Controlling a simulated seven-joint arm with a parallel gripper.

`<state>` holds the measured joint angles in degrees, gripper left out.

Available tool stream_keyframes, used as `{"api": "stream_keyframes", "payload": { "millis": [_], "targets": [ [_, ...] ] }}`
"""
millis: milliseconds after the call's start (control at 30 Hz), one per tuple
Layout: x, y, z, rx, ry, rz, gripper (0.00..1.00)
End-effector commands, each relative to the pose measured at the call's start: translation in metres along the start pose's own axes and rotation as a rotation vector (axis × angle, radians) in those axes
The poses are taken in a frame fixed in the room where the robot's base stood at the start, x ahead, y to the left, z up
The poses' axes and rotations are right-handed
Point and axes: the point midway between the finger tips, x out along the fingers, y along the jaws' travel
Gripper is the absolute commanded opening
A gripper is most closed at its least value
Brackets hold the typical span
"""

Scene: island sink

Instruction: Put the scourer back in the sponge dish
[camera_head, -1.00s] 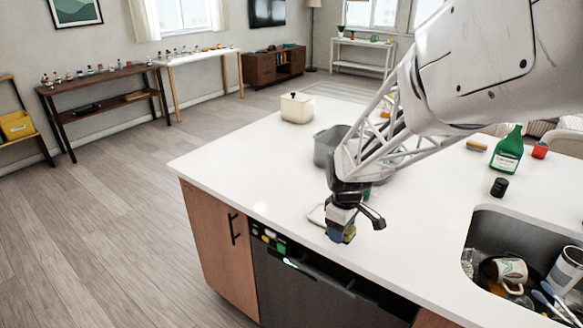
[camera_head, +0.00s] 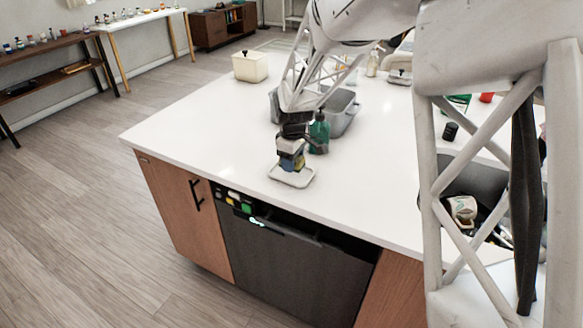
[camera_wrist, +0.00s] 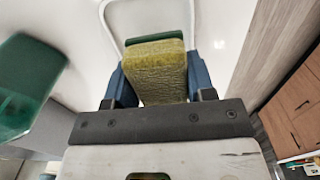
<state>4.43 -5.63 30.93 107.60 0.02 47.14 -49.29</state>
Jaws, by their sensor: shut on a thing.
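My gripper (camera_head: 291,163) is low over the counter with its fingers pointing down. In the wrist view its two blue fingers (camera_wrist: 160,82) are shut on the scourer (camera_wrist: 159,62), a yellow-green textured block. The sponge dish (camera_head: 293,181) is a shallow white tray with a raised rim near the counter's front edge. The scourer is above the dish; I cannot tell whether it touches it. In the wrist view the dish rim (camera_wrist: 106,28) shows beyond and around the scourer, and the dish's near part is hidden.
A dark green bottle (camera_head: 319,133) stands close behind the dish, and it shows at left in the wrist view (camera_wrist: 28,85). A grey tub (camera_head: 343,110) stands behind it. A cream canister (camera_head: 250,67) is farther back. A sink (camera_head: 476,182) with dishes is at right. Counter left of the dish is clear.

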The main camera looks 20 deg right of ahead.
Motion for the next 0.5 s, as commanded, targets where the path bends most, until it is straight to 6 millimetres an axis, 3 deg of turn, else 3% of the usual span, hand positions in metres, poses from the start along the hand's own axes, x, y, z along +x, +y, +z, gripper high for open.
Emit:
{"api": "stream_keyframes", "payload": {
  "millis": [500],
  "targets": [
    [0.0022, 0.0077, -0.0067, 0.000, 0.000, 0.000, 0.15]
  ]
}}
